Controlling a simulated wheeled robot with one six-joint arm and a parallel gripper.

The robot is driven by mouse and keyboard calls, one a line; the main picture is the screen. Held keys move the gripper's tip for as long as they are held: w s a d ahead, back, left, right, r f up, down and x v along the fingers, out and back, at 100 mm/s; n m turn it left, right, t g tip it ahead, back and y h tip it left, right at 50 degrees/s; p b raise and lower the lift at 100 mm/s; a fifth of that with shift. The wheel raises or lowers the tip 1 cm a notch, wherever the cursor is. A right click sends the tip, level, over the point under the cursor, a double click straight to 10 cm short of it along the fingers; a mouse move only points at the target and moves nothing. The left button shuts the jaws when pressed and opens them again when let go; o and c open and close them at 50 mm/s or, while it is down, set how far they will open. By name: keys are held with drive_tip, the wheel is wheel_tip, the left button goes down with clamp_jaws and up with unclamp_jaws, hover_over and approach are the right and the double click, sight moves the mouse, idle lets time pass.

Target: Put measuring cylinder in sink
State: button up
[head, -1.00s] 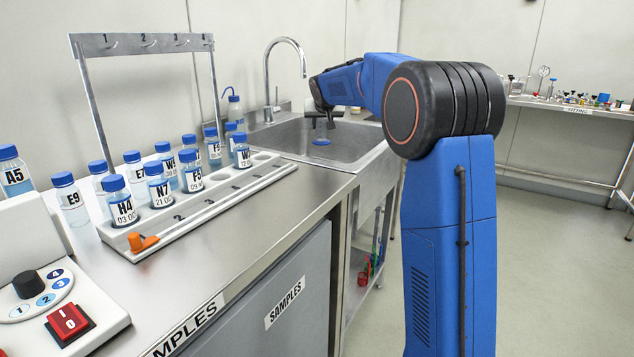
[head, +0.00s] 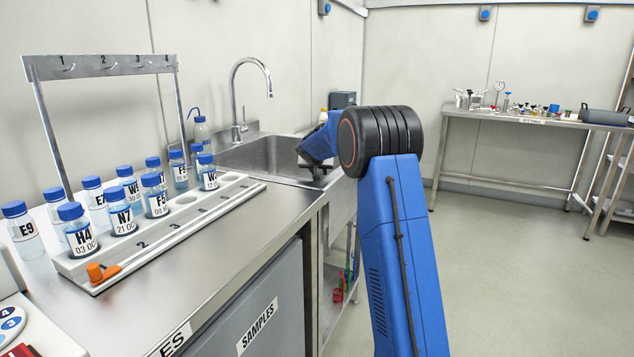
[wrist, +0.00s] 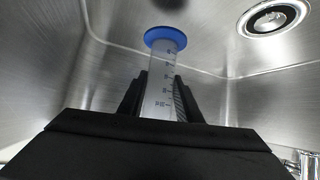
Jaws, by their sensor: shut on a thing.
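The measuring cylinder (wrist: 163,66) is clear, with dark graduation marks and a round blue base (wrist: 166,38). In the wrist view it stands between the two dark fingers of my gripper (wrist: 160,92), which is shut on it. The base points away from the gripper, toward the metal sink (wrist: 95,75). I cannot tell whether the base touches the sink floor. In the head view my gripper (head: 316,168) is at the right part of the sink (head: 262,154), low by its rim. The cylinder is hidden there.
The drain (wrist: 275,17) lies beyond and right of the cylinder. A curved tap (head: 236,95) rises behind the sink. Blue-capped bottles in a white rack (head: 165,232) stand on the counter to the left, with a metal hook frame (head: 105,66) behind.

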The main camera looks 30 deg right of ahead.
drive_tip(key=shift+f, duration=1.85)
drive_tip(key=o, duration=1.1)
drive_tip(key=shift+f, duration=0.1)
drive_tip(key=shift+s+a+r, duration=0.15)
drive_tip(key=shift+r, duration=0.1)
drive_tip(key=v, duration=1.1)
drive_tip(key=shift+s+r, duration=0.2)
